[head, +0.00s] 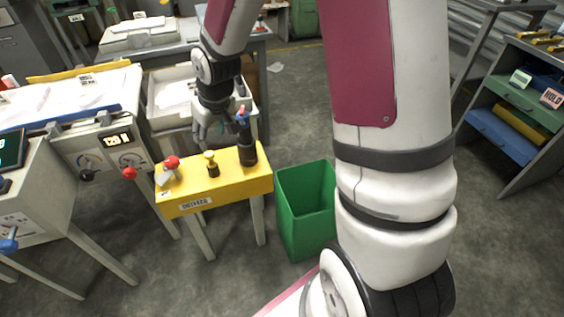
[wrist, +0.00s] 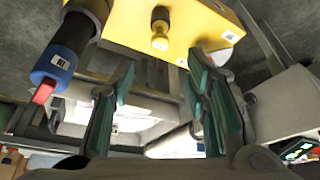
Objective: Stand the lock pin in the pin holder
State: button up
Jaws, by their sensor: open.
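A yellow stand (head: 228,180) holds three upright or small items. A black cylinder (head: 248,152) with a blue collar and red tip stands at its right end. It also shows in the wrist view (wrist: 83,30), at upper left. A brass piece with a round knob (head: 211,164) stands mid-stand and shows between the fingers' directions in the wrist view (wrist: 160,34). A red-knobbed piece (head: 171,163) sits at the left end. I cannot tell which is the lock pin or pin holder. My gripper (head: 200,133) is open and empty behind the stand; its teal-padded fingers (wrist: 163,78) are apart.
A green bin (head: 306,205) stands right of the stand. A grey machine with dials (head: 105,150) is at left. A white tray table (head: 165,95) lies behind my gripper. A shelf with coloured drawers (head: 510,115) is at far right; floor between is clear.

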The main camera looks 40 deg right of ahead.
jog(key=s+d+r+m+g+h, duration=0.1)
jog(key=s+r+g+h, duration=0.1)
jog(key=s+r, duration=1.25)
jog(key=s+a+r+m+g+y, duration=0.1)
jog(key=s+r, duration=0.1)
jog(key=s, duration=2)
jog(key=shift+a, duration=0.15)
notch_tip(320, 180, up, 19)
jog(key=t+p, duration=0.2)
jog(key=p, duration=1.5)
jog(key=shift+f+t, duration=0.15)
jog(key=shift+t, duration=0.25)
jog(key=shift+o, duration=0.2)
jog(key=shift+a, duration=0.1)
